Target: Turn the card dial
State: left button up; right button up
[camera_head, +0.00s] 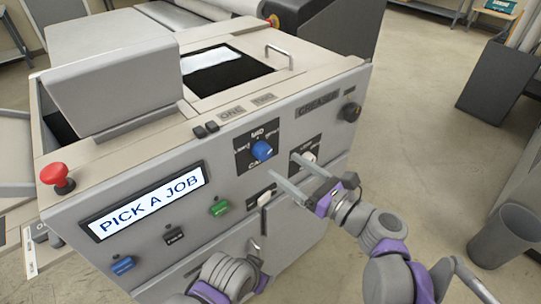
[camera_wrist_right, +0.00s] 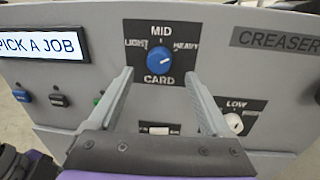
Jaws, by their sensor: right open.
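The card dial (camera_head: 262,150) is a round blue knob on a black plate on the machine's front panel. In the right wrist view the dial (camera_wrist_right: 160,60) sits under MID, with LIGHT to its left, HEAVY to its right and CARD below. A faint light mark on it seems to point to the upper right. My right gripper (camera_head: 284,168) is open and empty, in front of the panel, apart from the dial. In the wrist view its fingers (camera_wrist_right: 158,75) stand either side of and below the dial. My left gripper (camera_head: 256,247) is low before the panel; its jaws are unclear.
A white knob (camera_wrist_right: 234,122) on a plate marked LOW is close to my right finger. A display (camera_head: 145,200) reads PICK A JOB. A red stop button (camera_head: 57,176) stands at the left corner.

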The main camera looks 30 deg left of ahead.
aim_at(267, 154)
jog(key=x, duration=0.6)
jog(key=shift+a, duration=0.15)
jog(key=shift+c, duration=0.3)
grip_shut()
